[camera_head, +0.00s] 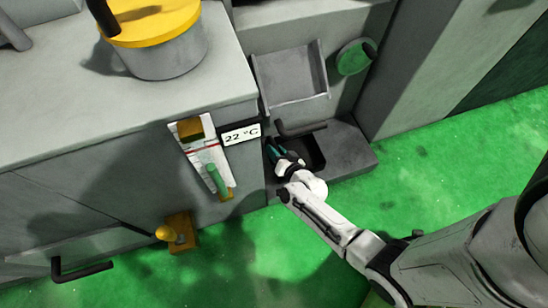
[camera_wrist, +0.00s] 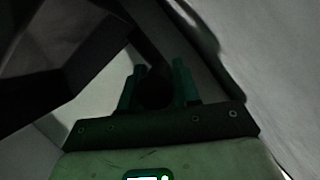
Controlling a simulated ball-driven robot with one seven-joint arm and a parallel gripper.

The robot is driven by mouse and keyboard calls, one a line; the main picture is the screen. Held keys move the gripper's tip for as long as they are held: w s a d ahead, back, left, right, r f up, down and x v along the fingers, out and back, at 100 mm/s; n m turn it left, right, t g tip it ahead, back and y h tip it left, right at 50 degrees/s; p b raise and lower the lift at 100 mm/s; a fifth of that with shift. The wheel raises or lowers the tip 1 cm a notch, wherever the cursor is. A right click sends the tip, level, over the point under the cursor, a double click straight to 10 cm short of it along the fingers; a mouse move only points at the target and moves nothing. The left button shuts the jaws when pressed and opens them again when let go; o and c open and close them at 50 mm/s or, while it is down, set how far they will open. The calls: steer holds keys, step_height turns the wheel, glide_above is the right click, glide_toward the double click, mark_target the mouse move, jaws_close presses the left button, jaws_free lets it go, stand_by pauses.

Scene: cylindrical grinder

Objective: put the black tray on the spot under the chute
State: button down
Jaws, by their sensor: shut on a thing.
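The black tray (camera_head: 315,150) is in the head view, on or just above a grey ledge and below the grey chute (camera_head: 292,76). My gripper (camera_head: 274,152) is at the tray's left side and partly covers it. In the wrist view my gripper (camera_wrist: 157,78) has its two teal fingers closed around a dark rounded part of the tray (camera_wrist: 154,90). The wrist view is very dark, and the rest of the tray is hard to make out there. Whether the tray rests fully on the ledge cannot be told.
The grey ledge (camera_head: 352,158) sticks out from the machine above the green floor (camera_head: 440,150). A green round pipe end (camera_head: 356,57) is right of the chute. A "22 °C" sign (camera_head: 241,134) and a gauge panel (camera_head: 205,160) are on the cabinet at left.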

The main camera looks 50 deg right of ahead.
steer(key=shift+w+f+b, duration=0.25)
steer(key=shift+f+b, duration=0.6)
steer(key=shift+f, duration=0.2)
steer(key=shift+w+f+b, duration=0.25)
steer(key=shift+f+b, duration=0.6)
steer(key=shift+f, duration=0.15)
steer(key=c, duration=0.8)
jaws_free()
steer(key=shift+r, duration=0.1)
steer(key=p+v, duration=0.5)
steer(key=v, duration=0.7)
steer(key=shift+s, duration=0.1)
